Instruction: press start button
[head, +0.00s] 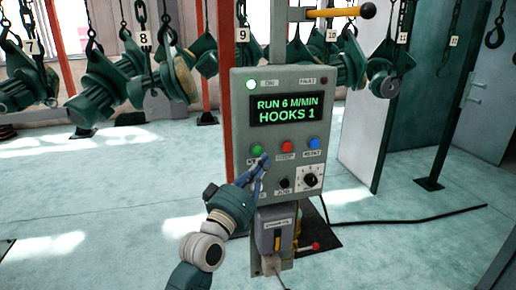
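A grey control panel (240,110) stands upright in the middle of the head view. Its green start button (256,150) sits at the left of a row with a red button (287,146) and a blue button (314,143); the label under the green one is partly covered. My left gripper (263,158) reaches up from below, its fingers together and empty. The fingertips are at the lower right edge of the green button; I cannot tell whether they touch it. The display (286,109) reads "RUN 6 M/MIN HOOKS 1". My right gripper is not in view.
A black knob (284,183) and a dial (311,180) sit below the buttons. Green hoist parts (108,90) hang from numbered hooks behind. A cable (400,220) lies on the floor at right.

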